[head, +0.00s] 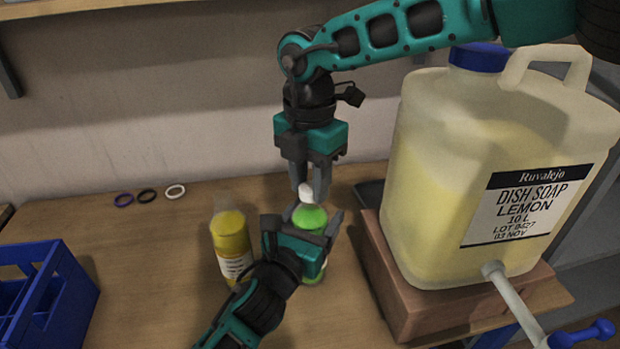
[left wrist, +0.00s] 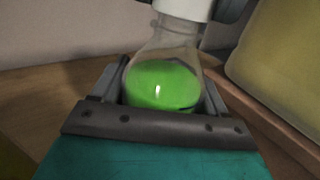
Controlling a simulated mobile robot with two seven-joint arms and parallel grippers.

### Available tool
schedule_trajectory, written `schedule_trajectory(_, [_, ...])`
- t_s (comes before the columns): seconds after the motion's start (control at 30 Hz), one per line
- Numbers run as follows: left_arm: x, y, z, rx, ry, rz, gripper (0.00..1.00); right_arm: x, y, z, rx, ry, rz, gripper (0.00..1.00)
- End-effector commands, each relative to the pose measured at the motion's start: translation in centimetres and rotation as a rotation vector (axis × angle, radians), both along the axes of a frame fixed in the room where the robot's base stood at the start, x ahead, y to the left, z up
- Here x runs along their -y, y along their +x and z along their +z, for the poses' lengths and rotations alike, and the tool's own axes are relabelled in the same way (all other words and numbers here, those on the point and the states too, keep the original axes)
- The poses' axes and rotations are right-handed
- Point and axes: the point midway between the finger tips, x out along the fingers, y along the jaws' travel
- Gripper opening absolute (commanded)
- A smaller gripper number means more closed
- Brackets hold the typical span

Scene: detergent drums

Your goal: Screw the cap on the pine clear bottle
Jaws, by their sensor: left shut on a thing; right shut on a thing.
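The pine clear bottle (head: 309,218), clear with green liquid, stands on the table, partly hidden by my left gripper (head: 318,226). That gripper is shut around its body. In the left wrist view the bottle (left wrist: 163,82) sits between the left fingers, its clear shoulder narrowing upward. The white cap (head: 306,193) is at the bottle's top, between the fingers of my right gripper (head: 308,190), which comes from above and is shut on it. The cap also shows in the left wrist view (left wrist: 184,9), cut off by the top edge. I cannot tell how far it is threaded.
A yellow bottle (head: 231,246) stands left of the green one. A large dish soap drum (head: 440,190) with a tap stands on a wooden block (head: 400,300) at right. A blue crate (head: 70,290) is at left. Three rings (head: 147,195) lie near the wall.

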Motion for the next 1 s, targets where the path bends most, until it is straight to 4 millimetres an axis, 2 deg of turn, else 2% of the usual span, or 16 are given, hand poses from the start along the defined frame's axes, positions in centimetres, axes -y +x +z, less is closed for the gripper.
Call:
schedule_trajectory(0.4, [-0.08,0.02,-0.10,-0.002,0.001,0.002,0.00,0.01,0.02,-0.04,0.003,-0.002,-0.825,0.00])
schedule_trajectory(0.6, [-0.07,0.02,-0.10,-0.002,0.001,0.002,0.00,-0.02,0.00,-0.06,0.001,0.000,-1.171,0.00])
schedule_trajectory(0.77, [-0.07,0.02,-0.09,-0.002,0.001,0.002,0.00,-0.03,0.00,-0.08,0.000,0.001,-1.181,0.00])
schedule_trajectory(0.8, [-0.07,0.02,-0.09,-0.002,0.001,0.002,0.00,-0.03,0.00,-0.08,0.000,0.001,-1.180,0.37])
schedule_trajectory(1.0, [-0.06,0.02,-0.09,-0.001,0.002,0.002,0.00,-0.02,0.00,-0.08,0.000,0.001,-1.179,0.56])
